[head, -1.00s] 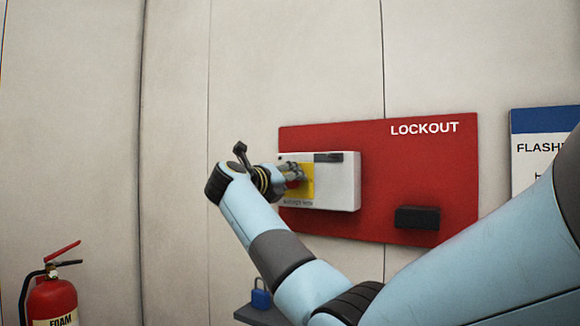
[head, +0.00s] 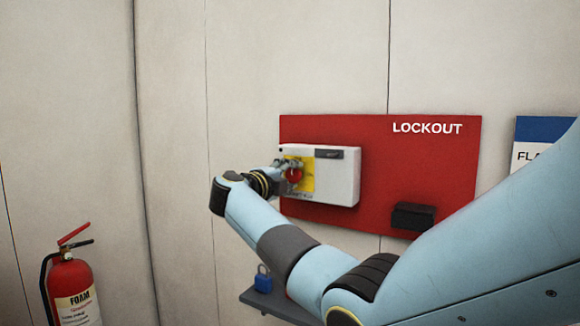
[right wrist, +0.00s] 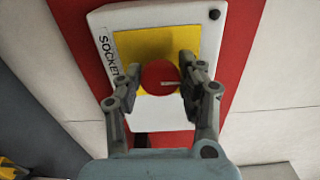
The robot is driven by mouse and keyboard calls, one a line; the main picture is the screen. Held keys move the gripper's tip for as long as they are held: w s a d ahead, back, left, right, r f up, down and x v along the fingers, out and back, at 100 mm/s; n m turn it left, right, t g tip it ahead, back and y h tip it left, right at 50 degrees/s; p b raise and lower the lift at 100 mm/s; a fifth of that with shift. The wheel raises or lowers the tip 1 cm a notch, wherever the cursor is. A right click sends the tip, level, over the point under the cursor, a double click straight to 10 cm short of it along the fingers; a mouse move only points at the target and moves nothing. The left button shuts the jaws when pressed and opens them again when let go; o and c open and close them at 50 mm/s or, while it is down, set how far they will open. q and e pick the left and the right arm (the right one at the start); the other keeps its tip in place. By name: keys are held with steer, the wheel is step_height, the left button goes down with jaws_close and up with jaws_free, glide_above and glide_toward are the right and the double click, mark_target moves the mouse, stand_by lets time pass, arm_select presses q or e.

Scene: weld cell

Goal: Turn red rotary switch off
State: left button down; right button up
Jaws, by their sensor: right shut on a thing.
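The red rotary switch (head: 294,175) sits on a yellow plate (head: 308,175) on a white box (head: 342,177) fixed to the red lockout board. In the right wrist view the switch (right wrist: 160,78) is round with a pale line across it, pointing to the right. My right gripper (head: 291,177) is at the switch. In the right wrist view its fingers (right wrist: 157,84) are on both sides of the switch and shut on it. My left gripper is in neither view.
The red board (head: 440,165) also carries a black block (head: 413,216) at lower right. A blue padlock (head: 263,279) stands on a grey shelf (head: 275,305) below. A fire extinguisher (head: 73,287) stands at lower left. A blue-topped sign (head: 543,130) hangs at right.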

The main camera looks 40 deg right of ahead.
steer(key=shift+n, duration=0.4)
steer(key=o, duration=1.1)
steer(key=shift+w, duration=0.1)
steer(key=shift+o, duration=0.2)
steer(key=shift+a, duration=0.15)
steer(key=v, duration=1.2)
steer(key=shift+f, duration=0.1)
